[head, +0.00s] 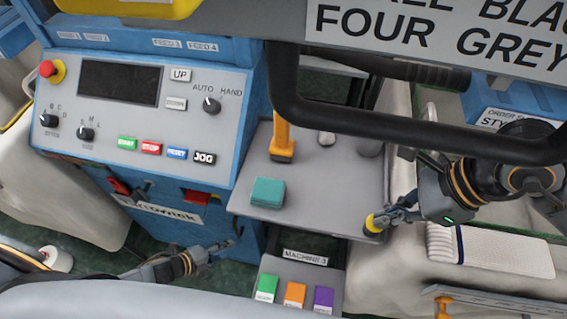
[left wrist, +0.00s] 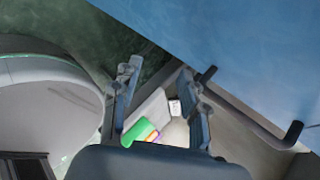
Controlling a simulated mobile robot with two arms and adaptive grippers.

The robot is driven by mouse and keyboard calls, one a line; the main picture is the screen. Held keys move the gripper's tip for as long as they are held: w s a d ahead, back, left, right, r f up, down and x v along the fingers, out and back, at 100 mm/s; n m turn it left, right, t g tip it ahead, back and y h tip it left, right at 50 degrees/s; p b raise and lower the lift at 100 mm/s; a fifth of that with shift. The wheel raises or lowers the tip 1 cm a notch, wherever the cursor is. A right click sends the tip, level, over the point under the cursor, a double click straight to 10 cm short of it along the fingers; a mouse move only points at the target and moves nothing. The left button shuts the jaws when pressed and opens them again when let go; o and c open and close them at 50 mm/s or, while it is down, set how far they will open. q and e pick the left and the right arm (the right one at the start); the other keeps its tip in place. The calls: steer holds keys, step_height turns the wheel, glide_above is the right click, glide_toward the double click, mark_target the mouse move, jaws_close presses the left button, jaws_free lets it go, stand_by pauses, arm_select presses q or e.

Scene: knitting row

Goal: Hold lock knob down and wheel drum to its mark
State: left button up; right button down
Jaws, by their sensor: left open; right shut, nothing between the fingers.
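My left gripper (head: 232,241) is low in front of the blue cabinet. In the left wrist view its fingers (left wrist: 160,108) are spread with nothing between them. I cannot make out the drum or its mark for certain.
The grey deck (head: 330,190) carries an orange lever (head: 281,145) and a teal block (head: 267,192). A box with green, orange and purple buttons (head: 295,294) sits below. The blue control panel (head: 130,100) stands left. A black bar (head: 420,143) crosses above the deck.

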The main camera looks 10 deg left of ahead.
arm_select(q)
steer(key=w+d+r+n+t+h, duration=0.2)
steer(key=d+r+n+t, duration=0.1)
steer(key=d+r+n, duration=0.4)
steer(key=w+d+r+n+t+h, duration=0.1)
steer(key=w+d+r+n+t, duration=0.1)
steer(key=d+r+n, duration=0.45)
steer(key=w+d+r+n+t+y, duration=0.15)
steer(key=r+n+y, duration=0.45)
steer(key=n, duration=0.9)
steer(key=w+r+n+t+y, duration=0.1)
steer(key=w+r+n+y, duration=0.2)
steer(key=r+n, duration=0.8)
steer(key=w+f+n, duration=0.1)
steer(key=w+f, duration=0.1)
steer(key=w, duration=0.1)
steer(key=w+f+n, duration=0.1)
steer(key=w+f, duration=0.1)
steer(key=w, duration=0.2)
steer(key=w+f+n, duration=0.1)
steer(key=w+f, duration=0.1)
steer(key=w, duration=0.2)
steer(key=shift+f+n, duration=0.15)
steer(key=shift+n, duration=0.2)
jaws_close()
